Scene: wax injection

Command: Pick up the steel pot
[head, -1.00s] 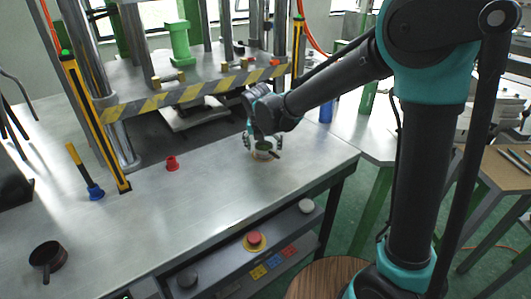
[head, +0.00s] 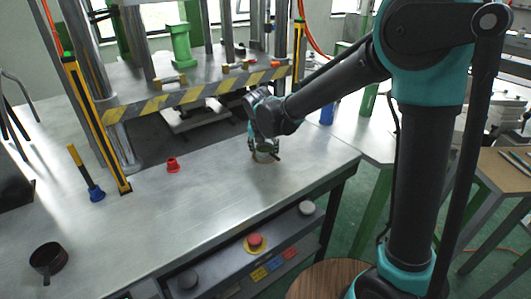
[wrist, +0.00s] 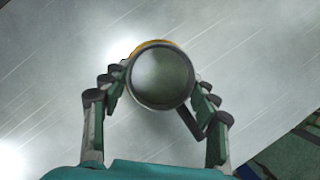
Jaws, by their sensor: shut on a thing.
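The steel pot (head: 265,156) stands near the right part of the metal bench (head: 215,185). In the wrist view the pot (wrist: 162,76) shows from above as a round grey vessel with a dark rim. Its handle (wrist: 190,124) points down and to the right. My gripper (wrist: 160,80) has one finger on each side of the pot and is shut on it. In the head view my gripper (head: 264,146) comes down over the pot and hides part of it. An orange-yellow edge shows just behind the pot's rim; I cannot tell what it belongs to.
A dark pan (head: 48,258) sits at the bench's near left. A red piece (head: 172,164) and a blue-based yellow-handled tool (head: 91,183) stand near the press. The press's striped bar (head: 190,94) lies behind. The bench between pot and pan is clear.

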